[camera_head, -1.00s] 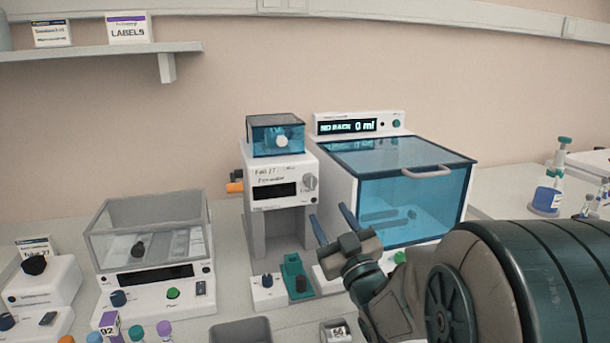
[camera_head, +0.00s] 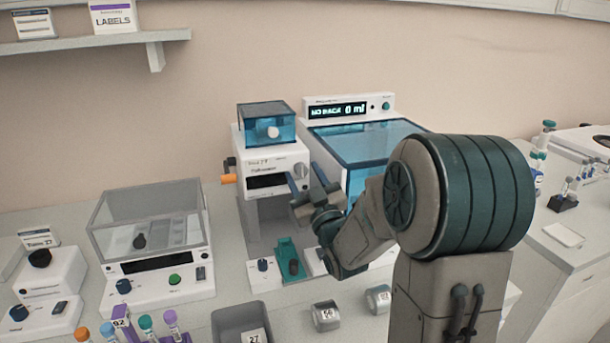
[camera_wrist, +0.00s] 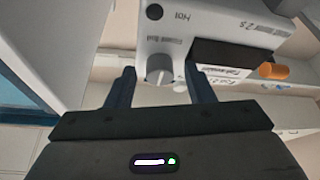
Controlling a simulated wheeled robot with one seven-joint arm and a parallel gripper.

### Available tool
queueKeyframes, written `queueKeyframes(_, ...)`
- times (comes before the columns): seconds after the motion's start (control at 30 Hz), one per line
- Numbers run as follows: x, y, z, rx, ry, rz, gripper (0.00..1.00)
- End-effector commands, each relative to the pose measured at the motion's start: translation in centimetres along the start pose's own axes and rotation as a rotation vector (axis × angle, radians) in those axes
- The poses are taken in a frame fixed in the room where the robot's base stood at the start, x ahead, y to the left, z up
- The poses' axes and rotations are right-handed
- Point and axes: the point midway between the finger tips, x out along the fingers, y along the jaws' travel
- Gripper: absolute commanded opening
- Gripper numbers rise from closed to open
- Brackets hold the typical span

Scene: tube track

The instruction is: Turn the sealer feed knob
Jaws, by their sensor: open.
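The sealer (camera_head: 268,162) is a white upright unit with a blue-tinted box on top and a dark display on its front. Its round grey feed knob (camera_head: 300,171) is at the right of the front panel. In the wrist view the knob (camera_wrist: 160,68) appears between my two dark fingers, with a gap on either side. My gripper (camera_head: 305,179) is open and empty in front of the panel. I cannot tell whether the fingertips reach as far as the knob. In the wrist view the panel appears turned over, and my gripper (camera_wrist: 159,78) is level with the knob.
A blue-windowed cabinet (camera_head: 365,138) stands close on the right of the sealer, partly hidden by my arm. An orange part (camera_head: 229,179) sticks out on the sealer's left. A lidded instrument (camera_head: 155,240) is further left. A grey bin (camera_head: 240,320) and tubes are in front.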

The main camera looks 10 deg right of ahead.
Motion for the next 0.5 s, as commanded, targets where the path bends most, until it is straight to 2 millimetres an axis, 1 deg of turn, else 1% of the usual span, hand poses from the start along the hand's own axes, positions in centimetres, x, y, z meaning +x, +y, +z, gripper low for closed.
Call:
queueKeyframes(0.17,0.01,-0.02,0.02,0.000,0.000,0.000,0.48)
queueKeyframes(0.2,0.00,-0.01,0.02,0.000,0.000,0.000,0.45)
queueKeyframes(0.27,0.00,-0.01,0.01,0.000,0.000,0.000,0.29)
queueKeyframes(0.3,0.00,-0.01,0.01,0.000,0.000,0.000,0.18)
queueKeyframes(0.33,0.00,-0.01,0.01,0.000,0.000,0.000,0.09)
queueKeyframes(0.37,0.00,-0.01,0.01,0.000,0.000,0.000,0.03)
queueKeyframes(0.5,-0.02,-0.03,0.02,0.001,0.000,0.000,0.03)
